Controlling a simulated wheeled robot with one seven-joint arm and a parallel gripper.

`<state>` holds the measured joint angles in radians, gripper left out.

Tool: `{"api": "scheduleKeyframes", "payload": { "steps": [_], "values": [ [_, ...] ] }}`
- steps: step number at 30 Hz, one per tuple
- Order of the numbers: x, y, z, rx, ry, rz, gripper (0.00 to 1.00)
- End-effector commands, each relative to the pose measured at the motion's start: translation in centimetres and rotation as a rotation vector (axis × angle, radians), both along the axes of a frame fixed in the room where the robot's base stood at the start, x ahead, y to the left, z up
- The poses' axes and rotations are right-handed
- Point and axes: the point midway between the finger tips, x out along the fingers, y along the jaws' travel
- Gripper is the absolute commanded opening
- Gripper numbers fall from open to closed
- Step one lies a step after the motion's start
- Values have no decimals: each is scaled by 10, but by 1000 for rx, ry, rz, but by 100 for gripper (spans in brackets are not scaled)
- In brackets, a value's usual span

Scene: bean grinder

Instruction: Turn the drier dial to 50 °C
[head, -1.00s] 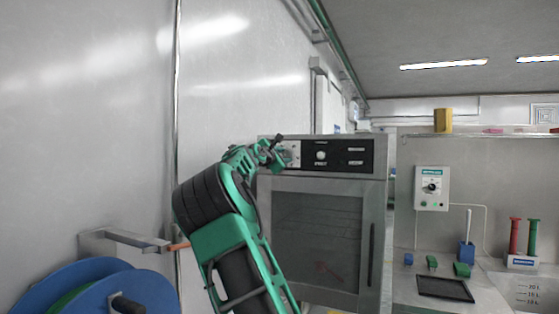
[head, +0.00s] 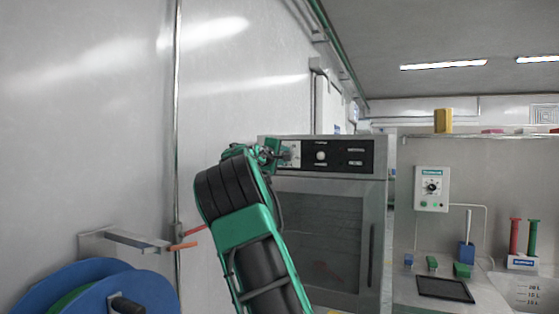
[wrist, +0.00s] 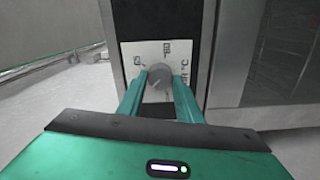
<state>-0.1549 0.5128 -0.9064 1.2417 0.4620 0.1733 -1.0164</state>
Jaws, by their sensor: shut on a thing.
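The drier (head: 330,240) is a steel cabinet with a glass door and a dark control strip along its top. Its grey round dial (wrist: 158,71) sits on a white scale plate (wrist: 129,49) at the strip's left end. My gripper (wrist: 159,80) is shut on the dial, one green finger on each side. In the head view my gripper (head: 278,153) is at the plate and hides the dial. Small marks stand left of, above and right of the dial, with °C at the right. The dial's pointer setting cannot be read clearly.
A pale wall (head: 90,120) runs close along the left. A blue reel (head: 110,290) stands at the lower left. Right of the drier, a bench carries a black tray (head: 445,289) and small coloured items below a wall control box (head: 431,188).

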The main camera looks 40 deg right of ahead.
Motion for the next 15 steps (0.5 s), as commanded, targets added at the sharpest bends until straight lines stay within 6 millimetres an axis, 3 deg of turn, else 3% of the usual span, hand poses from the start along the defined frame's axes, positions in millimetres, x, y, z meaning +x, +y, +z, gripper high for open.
{"api": "scheduleKeyframes", "payload": {
  "steps": [15],
  "values": [
    [-3, -3, -4, 58, -121, -11, 10]
  ]
}}
